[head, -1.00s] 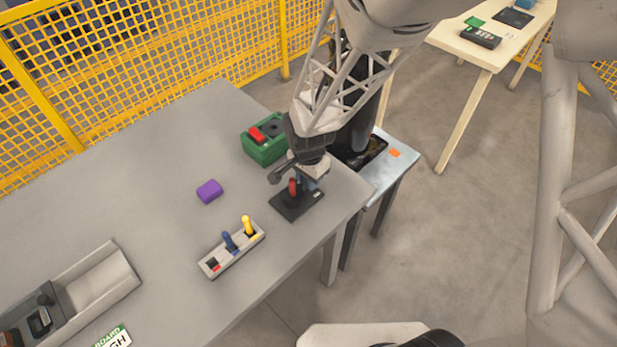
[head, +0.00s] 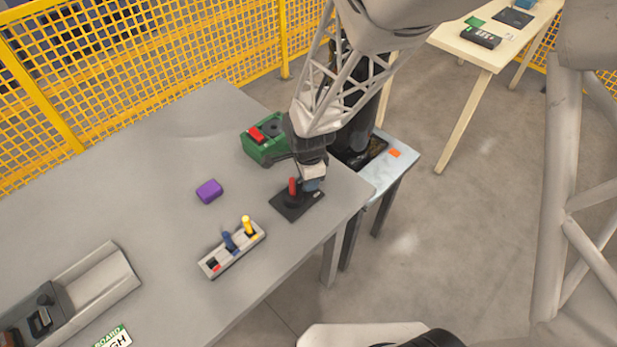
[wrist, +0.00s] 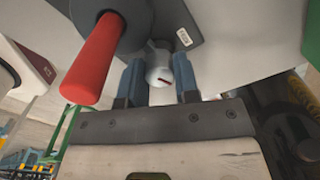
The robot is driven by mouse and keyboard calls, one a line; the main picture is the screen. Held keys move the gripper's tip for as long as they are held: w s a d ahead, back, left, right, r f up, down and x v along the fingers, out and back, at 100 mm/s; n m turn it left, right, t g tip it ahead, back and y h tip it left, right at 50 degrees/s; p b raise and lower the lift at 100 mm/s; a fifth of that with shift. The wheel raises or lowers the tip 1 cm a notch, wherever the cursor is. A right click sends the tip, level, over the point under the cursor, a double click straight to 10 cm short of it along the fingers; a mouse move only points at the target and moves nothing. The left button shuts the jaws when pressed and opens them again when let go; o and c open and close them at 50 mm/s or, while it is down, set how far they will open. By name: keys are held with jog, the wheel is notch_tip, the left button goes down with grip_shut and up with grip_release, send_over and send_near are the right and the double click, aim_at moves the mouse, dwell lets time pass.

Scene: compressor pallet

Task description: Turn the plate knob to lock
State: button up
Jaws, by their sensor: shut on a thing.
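A black plate (head: 290,209) lies near the right end of the grey table, with a red upright handle (head: 292,187) on it. In the wrist view the red handle (wrist: 93,60) stands left of my fingers. A pale round knob (wrist: 159,70) with a dark red mark sits by the edge of the dark plate (wrist: 188,25), between my two blue fingers. My gripper (wrist: 158,64) is shut on this knob. In the head view my gripper (head: 312,184) is low over the plate, just right of the red handle, and hides the knob.
A green box (head: 262,152) with a red top part stands behind the plate. A purple block (head: 209,191) and a grey holder (head: 212,267) with blue and yellow pegs lie to the left. The table's front edge is close.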

jog(key=o, duration=0.9)
jog(key=shift+o, duration=0.2)
jog(key=shift+r, duration=0.1)
jog(key=shift+r, duration=3.8)
